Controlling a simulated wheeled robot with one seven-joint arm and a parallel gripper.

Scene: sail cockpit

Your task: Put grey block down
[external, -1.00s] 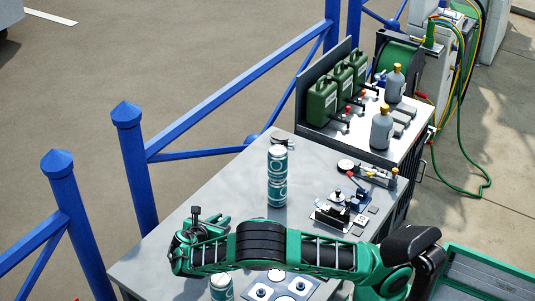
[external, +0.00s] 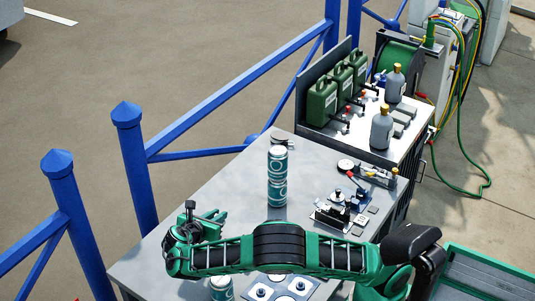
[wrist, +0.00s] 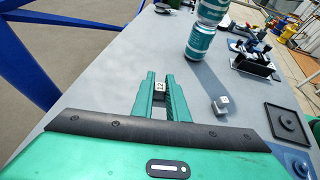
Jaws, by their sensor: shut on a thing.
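My gripper (wrist: 160,92) is shut on a small grey block (wrist: 160,86) with dark marks on its pale face. The block sits between the fingertips in the wrist view, with the grey table top beyond and below. I cannot tell whether it touches the table. In the external view my gripper (external: 212,222) is over the table's left edge area, and the block cannot be made out there. A second small grey cube (wrist: 221,105) lies on the table to the right of the fingers in the wrist view.
Two stacked teal-and-white cans (external: 277,175) stand ahead of the gripper. Another can (external: 221,288) stands near my arm. A dark square tray (wrist: 288,125) lies to the right in the wrist view. A blue railing (external: 135,165) runs along the left. The left part of the table is clear.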

